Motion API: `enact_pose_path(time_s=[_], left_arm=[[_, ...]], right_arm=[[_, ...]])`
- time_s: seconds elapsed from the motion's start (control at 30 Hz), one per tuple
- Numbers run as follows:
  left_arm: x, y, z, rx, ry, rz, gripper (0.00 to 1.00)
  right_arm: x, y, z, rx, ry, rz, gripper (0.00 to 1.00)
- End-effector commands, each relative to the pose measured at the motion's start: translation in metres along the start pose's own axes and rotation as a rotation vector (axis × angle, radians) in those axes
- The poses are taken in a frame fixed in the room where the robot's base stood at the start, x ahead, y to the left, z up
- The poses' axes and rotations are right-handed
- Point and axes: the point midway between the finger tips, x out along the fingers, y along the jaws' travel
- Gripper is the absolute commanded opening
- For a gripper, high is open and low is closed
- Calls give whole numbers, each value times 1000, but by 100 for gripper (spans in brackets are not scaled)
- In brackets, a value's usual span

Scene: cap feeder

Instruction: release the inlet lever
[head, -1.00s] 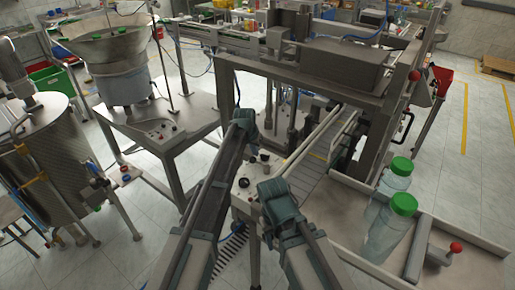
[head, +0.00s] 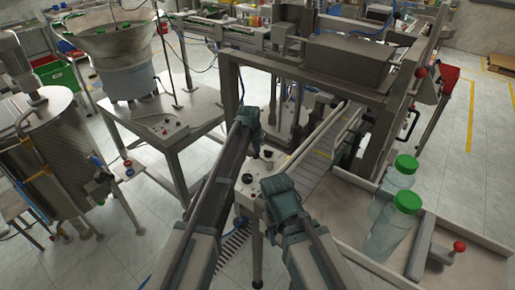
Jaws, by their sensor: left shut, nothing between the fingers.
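A lever with a red ball knob (head: 459,246) stands on the tray at the lower right, beside the jars. Another red knob (head: 421,73) sits on the machine frame at the upper right. I cannot tell which is the inlet lever. My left gripper (head: 249,117) is shut and empty, in front of the machine's frame leg and well left of both red knobs. My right gripper (head: 277,184) is lower, over the small control box, also apart from both knobs. Its fingers are too hidden to tell their opening.
Two clear jars with green lids (head: 406,201) stand on the tray (head: 470,218). A conveyor (head: 318,165) runs under the machine frame. A control box (head: 249,189) with black knobs lies between my arms. A bowl feeder (head: 117,50) and a metal tank (head: 50,150) stand left.

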Motion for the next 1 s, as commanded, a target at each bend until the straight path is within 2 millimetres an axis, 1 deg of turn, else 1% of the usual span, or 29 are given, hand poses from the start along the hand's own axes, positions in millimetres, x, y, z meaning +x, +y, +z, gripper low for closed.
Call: enact_pose_path(time_s=[0.17,0.37,0.73,1.0], left_arm=[[-1,-1,4,-37,-1,-15,0],[-4,-4,11,-124,-1,-48,0],[-12,-8,34,-428,-1,-160,0],[-19,-5,52,-665,-2,-248,0]], right_arm=[[0,0,0,0,0,0,50],[0,0,0,0,0,0,50],[0,0,0,0,0,0,50],[0,0,0,0,0,0,50]])
